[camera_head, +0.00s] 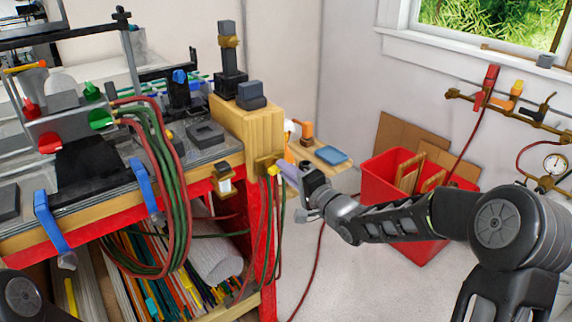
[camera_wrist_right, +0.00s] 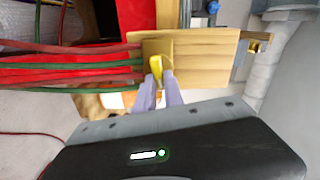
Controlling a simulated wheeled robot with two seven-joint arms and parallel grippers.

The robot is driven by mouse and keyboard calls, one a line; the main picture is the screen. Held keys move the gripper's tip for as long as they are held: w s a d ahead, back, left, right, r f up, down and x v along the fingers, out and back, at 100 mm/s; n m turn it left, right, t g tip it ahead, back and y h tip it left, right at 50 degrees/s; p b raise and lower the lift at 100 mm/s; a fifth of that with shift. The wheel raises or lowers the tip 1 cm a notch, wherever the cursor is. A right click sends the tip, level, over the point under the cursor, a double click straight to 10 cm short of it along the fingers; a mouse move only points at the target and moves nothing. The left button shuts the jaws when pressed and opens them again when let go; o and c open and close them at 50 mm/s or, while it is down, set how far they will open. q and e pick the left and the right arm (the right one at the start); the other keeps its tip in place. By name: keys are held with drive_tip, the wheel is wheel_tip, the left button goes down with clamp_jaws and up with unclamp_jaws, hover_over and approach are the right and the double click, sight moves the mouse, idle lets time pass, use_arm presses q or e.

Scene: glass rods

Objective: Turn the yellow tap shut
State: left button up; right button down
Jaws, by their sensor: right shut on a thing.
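The yellow tap (camera_head: 273,170) is a small handle on the side of the wooden block at the bench's right end. In the right wrist view, the yellow tap (camera_wrist_right: 155,66) stands at a slant against the wood. My right gripper (camera_head: 281,172) reaches in from the right with its pale fingers at the tap. In the wrist view, the right gripper (camera_wrist_right: 159,80) has its fingertips close together, shut on the tap and partly covering it. My left gripper is not in view; only a dark part of that arm shows at the bottom left.
Red and green hoses (camera_head: 268,225) hang just below the tap. The wooden block (camera_head: 250,125) and bench (camera_head: 110,205) lie to the left. A red bin (camera_head: 410,215) with cardboard stands behind my right arm. A hose and gauge (camera_head: 555,163) hang on the right wall.

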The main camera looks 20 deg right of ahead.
drive_tip(key=shift+f+m+p, duration=0.15)
drive_tip(key=shift+m+p, duration=0.3)
drive_tip(key=shift+m, duration=0.65)
drive_tip(key=c, duration=1.4)
unclamp_jaws()
drive_tip(key=shift+c, duration=0.2)
drive_tip(key=v, duration=0.7)
drive_tip(key=shift+s+d+b, duration=0.15)
drive_tip(key=shift+s+b, duration=0.15)
drive_tip(key=shift+s, duration=0.05)
